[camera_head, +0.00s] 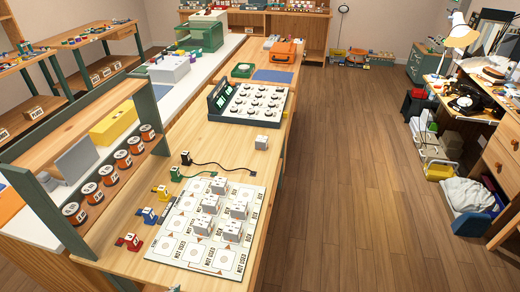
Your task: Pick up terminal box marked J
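Several small pale grey terminal boxes stand on a white printed board (180,250) on the wooden bench. One box is at the board's far side (218,186), another is on the right (239,210), and another is nearer the front (232,231). A separate pale box (261,142) stands on bare wood beyond the board. The letters on the boxes are too small to read, so I cannot tell which is marked J. Neither of my grippers is in view.
Black, green, yellow, blue and red plugs (129,241) line the board's left side, some with cables. A dark-edged panel of knobs (249,103) stands beyond. A shelf of orange-brown spools (122,159) borders the left. Wooden floor (350,200) is clear on the right.

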